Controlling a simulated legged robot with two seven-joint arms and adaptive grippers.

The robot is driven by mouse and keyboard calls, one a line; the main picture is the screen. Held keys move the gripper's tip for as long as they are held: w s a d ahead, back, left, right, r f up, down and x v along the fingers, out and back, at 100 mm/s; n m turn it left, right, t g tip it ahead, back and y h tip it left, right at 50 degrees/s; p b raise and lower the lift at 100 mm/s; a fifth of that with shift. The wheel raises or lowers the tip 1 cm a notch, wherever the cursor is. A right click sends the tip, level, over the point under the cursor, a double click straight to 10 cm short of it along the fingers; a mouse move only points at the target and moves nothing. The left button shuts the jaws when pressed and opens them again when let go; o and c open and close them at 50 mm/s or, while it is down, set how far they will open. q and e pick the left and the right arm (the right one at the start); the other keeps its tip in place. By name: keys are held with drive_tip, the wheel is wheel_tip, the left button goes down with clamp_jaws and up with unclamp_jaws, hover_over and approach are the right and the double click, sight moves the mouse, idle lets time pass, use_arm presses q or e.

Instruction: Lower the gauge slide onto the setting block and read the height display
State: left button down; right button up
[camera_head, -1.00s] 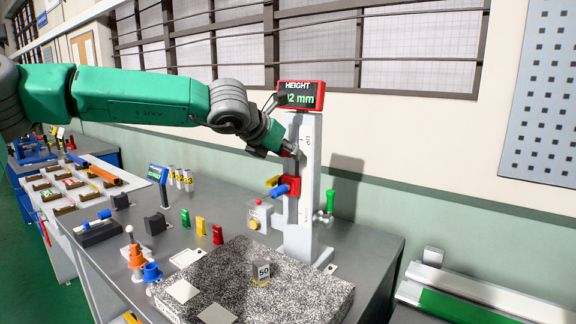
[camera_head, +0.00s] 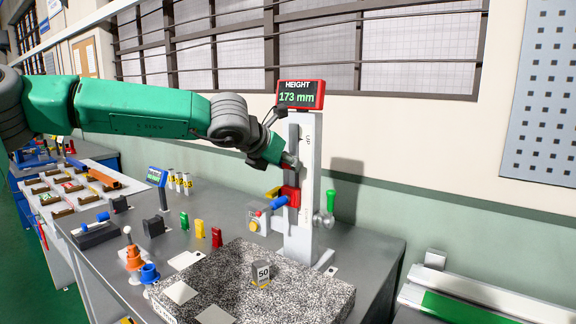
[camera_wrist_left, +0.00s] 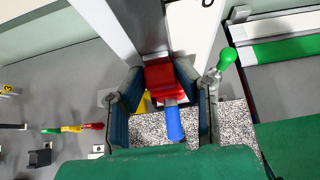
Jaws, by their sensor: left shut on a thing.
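The red gauge slide (camera_head: 291,197), with a blue stub (camera_head: 279,203) on it, sits partway up the pale upright column (camera_head: 309,175). My left gripper (camera_head: 289,164) is at the top of the slide and shut on it. In the left wrist view the red slide (camera_wrist_left: 160,78) lies between the fingers, with the blue stub (camera_wrist_left: 174,124) in front of it. The setting block (camera_head: 262,273), marked 50, stands on the speckled granite plate (camera_head: 320,296), below and apart from the slide. The red-framed height display (camera_head: 299,95) on the column reads 173 mm. My right gripper is out of view.
A green-handled crank (camera_head: 329,204) sticks out right of the column. Red, yellow and green pieces (camera_head: 200,226), an orange cone-shaped stand (camera_head: 133,257) and a blue one (camera_head: 149,273) stand left of the plate.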

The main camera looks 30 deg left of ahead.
sight(288, 189)
use_arm(q)
drive_tip(key=shift+f, duration=0.15)
drive_tip(key=shift+a+f+b, duration=0.1)
drive_tip(key=shift+f+b, duration=1)
drive_tip(key=shift+f, duration=0.3)
drive_tip(key=shift+f+b, duration=1.05)
drive_tip(key=shift+f, duration=0.45)
drive_tip(key=shift+f+b, duration=1.8)
drive_tip(key=shift+f, duration=1)
idle(2.1)
